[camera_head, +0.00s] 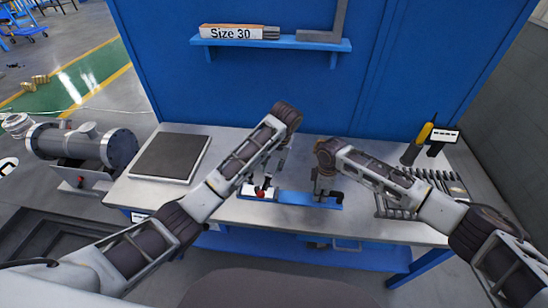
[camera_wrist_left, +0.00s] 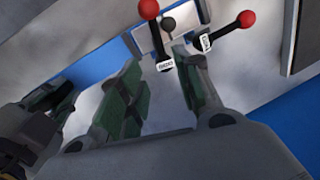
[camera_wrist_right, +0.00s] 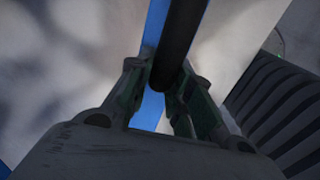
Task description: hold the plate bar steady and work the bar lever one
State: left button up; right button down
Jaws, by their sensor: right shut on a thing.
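The plate bar is a long blue strip (camera_head: 285,197) on the bench, with a white block and red-knobbed levers at its left end. In the left wrist view, one lever has a red ball (camera_wrist_left: 148,9) and a small white tag; a second red-balled lever (camera_wrist_left: 246,18) slants to the right. The tags are too small to read. My left gripper (camera_wrist_left: 160,62) is open, its fingertips either side of the first lever's tagged lower end; contact cannot be told.
A dark square plate (camera_head: 172,156) lies at the bench's left. A ribbed rack (camera_head: 452,184) and a yellow-and-black tool (camera_head: 421,138) are at the right. A blue back panel with a shelf (camera_head: 270,43) stands behind.

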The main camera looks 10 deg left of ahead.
pick_arm(q)
jog(key=shift+d+r, duration=0.15)
jog(key=shift+r, duration=0.75)
jog(key=shift+r, duration=0.1)
jog(key=shift+s+d+r, duration=0.1)
jog(key=shift+d+r, duration=0.05)
jog(key=shift+r, duration=0.45)
jog(key=shift+d+r, duration=0.1)
jog(key=shift+r, duration=0.45)
pick_arm(e)
jog(key=c, duration=1.2)
grip_release()
jog(key=shift+r, duration=0.1)
